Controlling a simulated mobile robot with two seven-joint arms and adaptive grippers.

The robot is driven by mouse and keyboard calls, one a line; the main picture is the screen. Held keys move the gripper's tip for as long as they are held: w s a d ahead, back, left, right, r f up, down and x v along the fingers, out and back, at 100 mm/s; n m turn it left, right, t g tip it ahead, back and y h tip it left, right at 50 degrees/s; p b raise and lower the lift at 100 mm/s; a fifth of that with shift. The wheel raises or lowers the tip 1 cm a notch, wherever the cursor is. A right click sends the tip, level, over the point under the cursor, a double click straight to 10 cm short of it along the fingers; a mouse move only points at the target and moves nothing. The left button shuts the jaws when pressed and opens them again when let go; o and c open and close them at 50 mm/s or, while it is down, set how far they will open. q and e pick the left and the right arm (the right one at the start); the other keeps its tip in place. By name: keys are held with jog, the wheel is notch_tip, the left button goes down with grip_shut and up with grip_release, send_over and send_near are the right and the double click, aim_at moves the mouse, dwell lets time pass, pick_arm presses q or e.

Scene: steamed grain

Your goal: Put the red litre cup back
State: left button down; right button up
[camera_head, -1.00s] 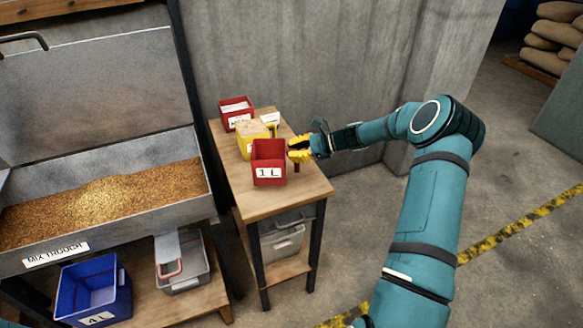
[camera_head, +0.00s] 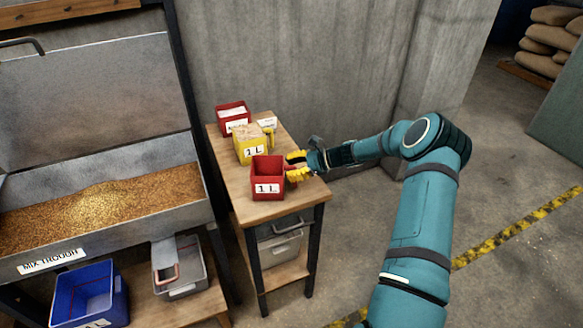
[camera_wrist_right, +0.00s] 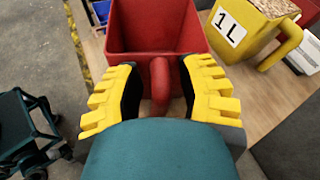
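The red litre cup (camera_head: 267,189), labelled 1 L, stands upright on the small wooden table (camera_head: 285,209) near its front edge. Its red handle points right, toward my right gripper (camera_head: 297,166). In the right wrist view the red cup (camera_wrist_right: 155,30) is straight ahead, with its handle (camera_wrist_right: 160,78) between the two yellow-tipped fingers of my right gripper (camera_wrist_right: 160,95). The fingers are apart, with a gap on each side of the handle. The cup's inside looks empty. My left gripper is not in view.
A yellow 1 L cup (camera_head: 253,151) with pale contents stands close behind the red cup. A red bin (camera_head: 233,124) and a white card (camera_head: 267,123) are at the table's back. A grain trough (camera_head: 187,214) is left. A concrete wall (camera_head: 300,60) rises behind.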

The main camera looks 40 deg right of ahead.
jog(key=shift+r, duration=0.2)
jog(key=v, duration=1.2)
jog(key=shift+f, duration=0.1)
